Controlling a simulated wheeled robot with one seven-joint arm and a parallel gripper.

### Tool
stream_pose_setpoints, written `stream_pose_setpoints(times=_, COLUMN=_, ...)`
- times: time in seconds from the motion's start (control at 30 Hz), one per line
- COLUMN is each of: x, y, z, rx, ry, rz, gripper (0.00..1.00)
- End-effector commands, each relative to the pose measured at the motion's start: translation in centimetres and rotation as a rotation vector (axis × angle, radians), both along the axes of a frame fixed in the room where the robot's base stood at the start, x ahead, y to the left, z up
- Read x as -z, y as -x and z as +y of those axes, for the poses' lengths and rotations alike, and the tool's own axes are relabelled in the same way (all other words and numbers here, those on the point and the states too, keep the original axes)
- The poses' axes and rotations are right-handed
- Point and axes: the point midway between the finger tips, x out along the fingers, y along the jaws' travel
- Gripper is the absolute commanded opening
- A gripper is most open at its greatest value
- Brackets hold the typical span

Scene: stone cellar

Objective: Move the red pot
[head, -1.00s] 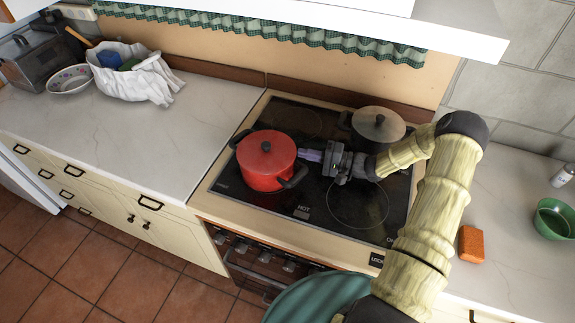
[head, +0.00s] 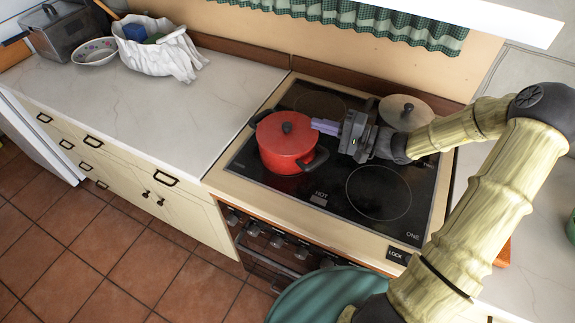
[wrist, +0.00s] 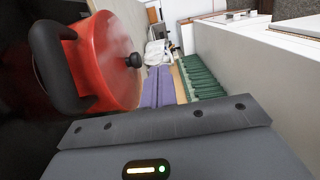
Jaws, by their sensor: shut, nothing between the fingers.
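The red pot (head: 286,150) with a red lid, black knob and dark side handles stands upright on the left part of the black stove top (head: 345,217). In the wrist view the red pot (wrist: 108,62) is at the left, its dark handle towards the camera. My gripper (head: 318,125) is shut and empty, its purple fingers pointing left beside the pot's upper right side. In the wrist view the fingers (wrist: 158,88) run alongside the pot. I cannot tell whether they touch it.
A second pot with a grey lid (head: 407,108) stands at the back right of the stove, behind my arm. The left counter (head: 180,112) is mostly clear, with a white bag (head: 160,55), a bowl (head: 95,51) and a metal box (head: 60,30) at its far end. A green bowl (head: 571,228) shows at the right edge.

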Motion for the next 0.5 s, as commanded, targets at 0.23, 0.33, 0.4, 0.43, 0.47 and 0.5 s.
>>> stream_pose_setpoints(times=0.23, x=0.3, y=3.6, z=2.6, rx=-0.001, ry=0.001, rz=0.002, gripper=0.00)
stream_pose_setpoints(times=0.33, x=0.3, y=5.1, z=3.7, rx=-0.004, ry=0.000, rz=0.002, gripper=0.00)
stream_pose_setpoints(times=0.4, x=0.3, y=6.2, z=4.4, rx=-0.004, ry=0.002, rz=0.002, gripper=0.00)
stream_pose_setpoints(times=0.43, x=0.3, y=6.5, z=4.8, rx=-0.004, ry=0.001, rz=0.001, gripper=0.00)
stream_pose_setpoints(times=0.47, x=0.3, y=7.0, z=5.1, rx=-0.005, ry=0.001, rz=0.001, gripper=0.00)
stream_pose_setpoints(times=0.5, x=0.3, y=7.5, z=5.5, rx=-0.004, ry=0.001, rz=0.000, gripper=0.00)
